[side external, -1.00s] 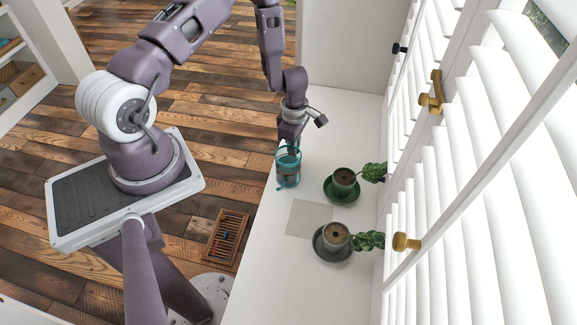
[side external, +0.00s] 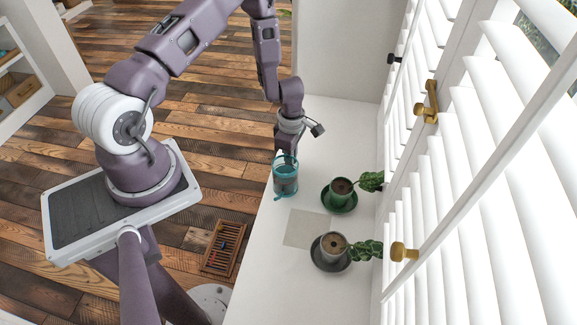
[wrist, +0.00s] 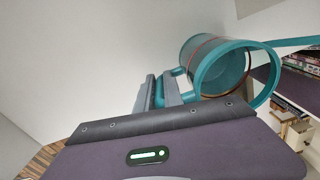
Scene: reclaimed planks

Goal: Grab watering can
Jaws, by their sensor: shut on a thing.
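The watering can (side external: 285,182) is teal and partly see-through in the side view, on or just above the white sill near its left edge. In the wrist view the teal watering can (wrist: 206,50) lies beyond the fingers, its round open rim facing right and its spout reaching to the right edge. My gripper (side external: 285,154) comes down on it from above. In the wrist view my gripper (wrist: 160,92) is shut on the can's teal handle, with a grey finger on each side. Whether the can's base touches the sill is unclear.
A green pot (side external: 341,187) on a green saucer and a dark grey pot (side external: 333,243) on a dark saucer stand right of the can, each with a leafy plant. A flat pale square (side external: 304,229) lies between. White shutters (side external: 480,180) border the sill's right side.

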